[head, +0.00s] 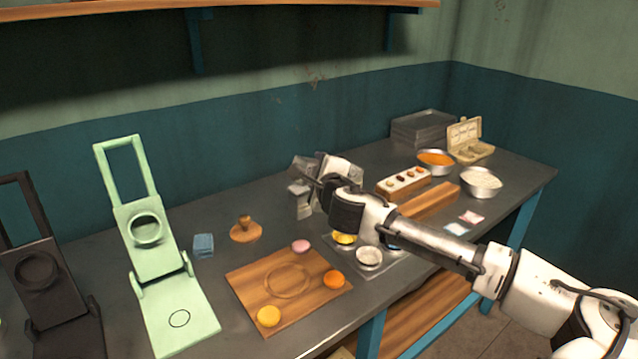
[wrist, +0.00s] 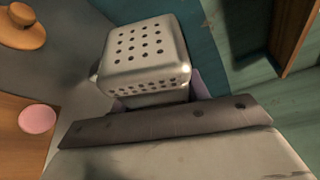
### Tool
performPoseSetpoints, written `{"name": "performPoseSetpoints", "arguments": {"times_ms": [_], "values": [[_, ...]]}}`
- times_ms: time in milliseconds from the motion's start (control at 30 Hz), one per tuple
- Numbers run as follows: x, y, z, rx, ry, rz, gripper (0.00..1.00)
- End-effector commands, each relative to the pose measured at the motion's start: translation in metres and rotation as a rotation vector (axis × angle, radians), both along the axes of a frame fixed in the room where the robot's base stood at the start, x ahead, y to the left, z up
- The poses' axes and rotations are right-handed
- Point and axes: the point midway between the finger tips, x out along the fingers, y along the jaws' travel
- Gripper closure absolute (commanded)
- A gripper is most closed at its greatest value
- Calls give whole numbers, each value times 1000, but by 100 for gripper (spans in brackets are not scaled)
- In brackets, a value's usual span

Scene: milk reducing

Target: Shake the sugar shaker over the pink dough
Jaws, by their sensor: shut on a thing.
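The sugar shaker (wrist: 145,55) is a pale metal box with a grid of holes in its top, seen close in the wrist view. In the head view it shows as a grey block (head: 302,199), partly behind my gripper. My gripper (head: 322,178) is shut on the shaker. The pink dough (head: 300,246) is a small round piece on the back right part of the wooden board (head: 248,288). The dough also shows at the left of the wrist view (wrist: 37,119). In the head view the shaker appears beyond the dough, not clearly over it.
Orange dough (head: 334,279) and yellow dough (head: 269,316) lie on the board. A wooden stamp (head: 246,230) and blue block (head: 204,245) stand behind. A green press (head: 157,265) stands left. Small bowls (head: 369,258) sit right, below my arm. Bowls and an egg carton (head: 470,140) are farther right.

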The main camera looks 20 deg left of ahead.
Motion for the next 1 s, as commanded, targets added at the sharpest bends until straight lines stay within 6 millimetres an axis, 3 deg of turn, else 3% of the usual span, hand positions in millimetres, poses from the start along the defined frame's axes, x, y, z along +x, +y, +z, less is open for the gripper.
{"name": "performPoseSetpoints", "arguments": {"times_ms": [33, 1000], "values": [[0, 0, -11, -26, -31, 0, 81], [0, 0, -66, -462, -592, -1, 81]]}}
